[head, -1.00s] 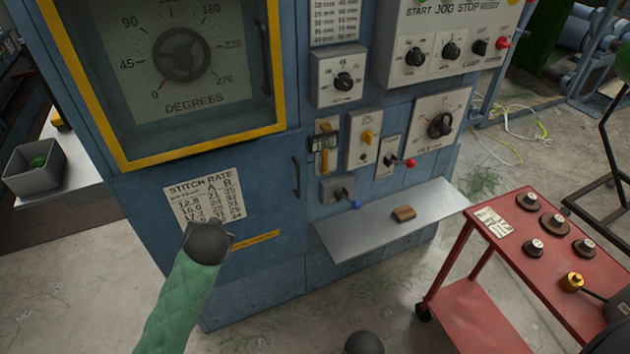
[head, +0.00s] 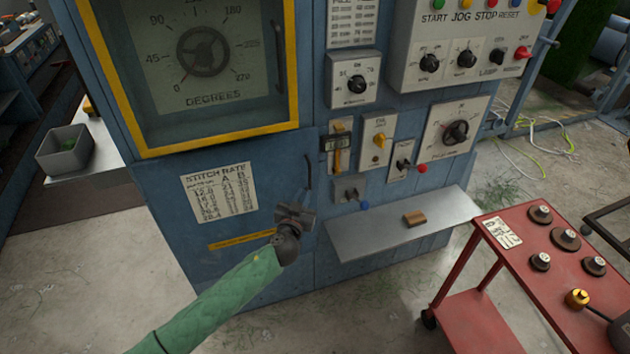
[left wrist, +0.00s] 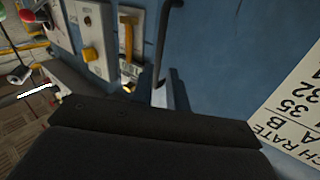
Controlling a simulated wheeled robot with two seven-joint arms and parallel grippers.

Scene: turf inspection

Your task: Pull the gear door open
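The blue lower door (head: 165,215) of the machine is closed flush in its front and bears a stitch rate label (head: 219,192) and a yellow strip (head: 243,239). Its upright black handle (head: 308,172) is near its right edge. The handle also shows in the left wrist view (left wrist: 167,38). My left gripper (head: 297,214) is just below the handle in the head view, in front of the door. Whether it touches the handle, and how far its fingers are apart, I cannot tell. My right gripper is out of view.
A window door (head: 151,152) with a yellow frame is above the lower door. Switches and a grey shelf (head: 370,238) with a brown block (head: 414,219) are to the right. A red cart (head: 510,262) stands at the right. The floor on the left is clear.

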